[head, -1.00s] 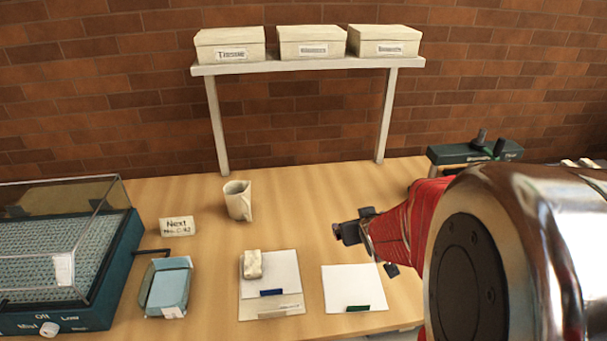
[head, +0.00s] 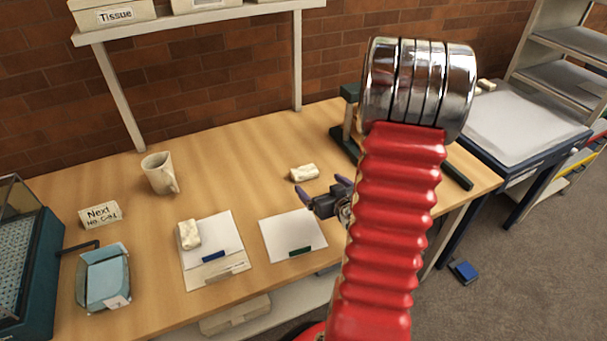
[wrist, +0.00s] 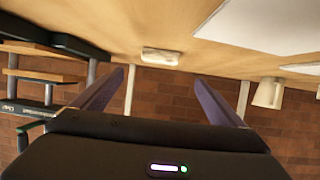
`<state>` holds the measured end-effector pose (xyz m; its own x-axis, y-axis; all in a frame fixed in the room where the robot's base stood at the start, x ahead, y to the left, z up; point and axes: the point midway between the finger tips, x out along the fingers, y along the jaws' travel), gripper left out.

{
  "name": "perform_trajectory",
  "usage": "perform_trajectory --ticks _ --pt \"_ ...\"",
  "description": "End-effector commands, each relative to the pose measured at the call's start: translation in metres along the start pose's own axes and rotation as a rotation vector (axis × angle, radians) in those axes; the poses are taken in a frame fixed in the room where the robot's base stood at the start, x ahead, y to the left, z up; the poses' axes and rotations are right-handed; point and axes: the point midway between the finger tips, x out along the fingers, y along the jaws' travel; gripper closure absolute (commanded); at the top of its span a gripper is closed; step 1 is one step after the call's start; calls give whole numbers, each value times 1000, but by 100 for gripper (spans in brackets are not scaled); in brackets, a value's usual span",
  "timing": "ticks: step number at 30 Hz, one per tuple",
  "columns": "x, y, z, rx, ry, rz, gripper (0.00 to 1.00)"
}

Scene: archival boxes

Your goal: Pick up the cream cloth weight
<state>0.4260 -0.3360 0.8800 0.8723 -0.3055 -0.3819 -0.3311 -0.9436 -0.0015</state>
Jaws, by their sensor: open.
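A cream cloth weight (head: 304,172) lies alone on the bare wood of the bench, behind the right-hand white sheet. In the wrist view the weight (wrist: 161,56) shows ahead, between the lines of the two fingers. A second cream weight (head: 188,235) rests on the papers further left. My gripper (head: 322,188) is open and empty, its purple-grey fingers spread towards the lone weight and apart from it. The wrist view shows both fingers (wrist: 160,82) with nothing between their tips. My red arm hides part of the bench to the right.
The right-hand white sheet (head: 292,232) with a green tab lies just left of my gripper. A mug (head: 160,172), a "Next" card (head: 100,214) and a blue tray (head: 103,276) stand left. A dark green device (head: 345,145) stands behind my arm.

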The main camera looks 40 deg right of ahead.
Motion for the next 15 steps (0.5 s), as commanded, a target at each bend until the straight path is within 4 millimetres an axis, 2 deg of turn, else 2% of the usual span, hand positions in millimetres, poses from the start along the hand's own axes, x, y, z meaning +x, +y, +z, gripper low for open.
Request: perform_trajectory --ticks 8,15 --pt "3 -1 0 -1 -1 -1 8" --pt "29 -1 0 -3 -1 -3 8"
